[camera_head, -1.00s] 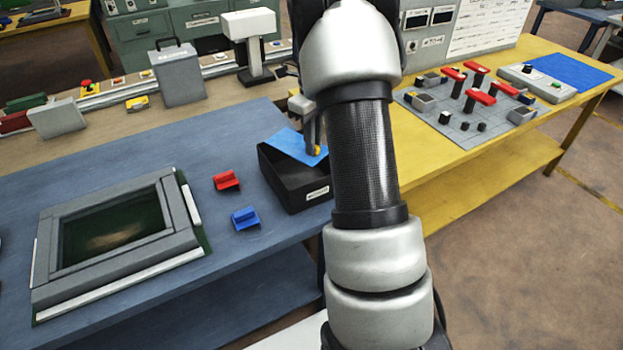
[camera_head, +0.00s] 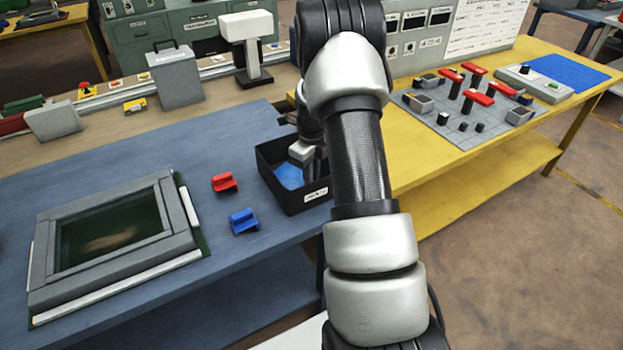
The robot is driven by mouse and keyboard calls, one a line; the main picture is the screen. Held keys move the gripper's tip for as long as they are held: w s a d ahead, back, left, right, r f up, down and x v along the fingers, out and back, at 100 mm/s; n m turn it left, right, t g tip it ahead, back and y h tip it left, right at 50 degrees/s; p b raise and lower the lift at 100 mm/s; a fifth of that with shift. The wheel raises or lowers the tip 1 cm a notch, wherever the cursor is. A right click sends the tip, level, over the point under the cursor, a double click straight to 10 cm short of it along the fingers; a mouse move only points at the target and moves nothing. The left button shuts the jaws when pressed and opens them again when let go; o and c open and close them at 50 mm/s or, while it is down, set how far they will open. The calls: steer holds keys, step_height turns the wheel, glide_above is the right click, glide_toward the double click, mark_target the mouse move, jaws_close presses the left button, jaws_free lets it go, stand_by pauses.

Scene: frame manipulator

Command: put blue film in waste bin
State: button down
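The waste bin (camera_head: 283,197) is a black open box with a white label, standing on the blue table in the head view. The blue film (camera_head: 288,176) shows inside the bin, below the rim; part of it is hidden by my gripper and arm. My gripper (camera_head: 312,170) reaches down into the bin, at the film's right side. Its fingertips are hidden by my arm and the bin, so I cannot tell whether it touches or holds the film.
A red block (camera_head: 224,182) and a blue block (camera_head: 244,221) lie left of the bin. A grey frame (camera_head: 110,240) lies at the left of the blue table (camera_head: 222,130). A white-headed stand (camera_head: 250,45) rises behind the bin. A yellow table (camera_head: 440,165) with red-handled parts is at the right.

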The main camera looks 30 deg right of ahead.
steer(key=shift+f, duration=0.2)
steer(key=c, duration=1.7)
jaws_free()
steer(key=shift+c, duration=0.2)
steer(key=shift+r, duration=0.1)
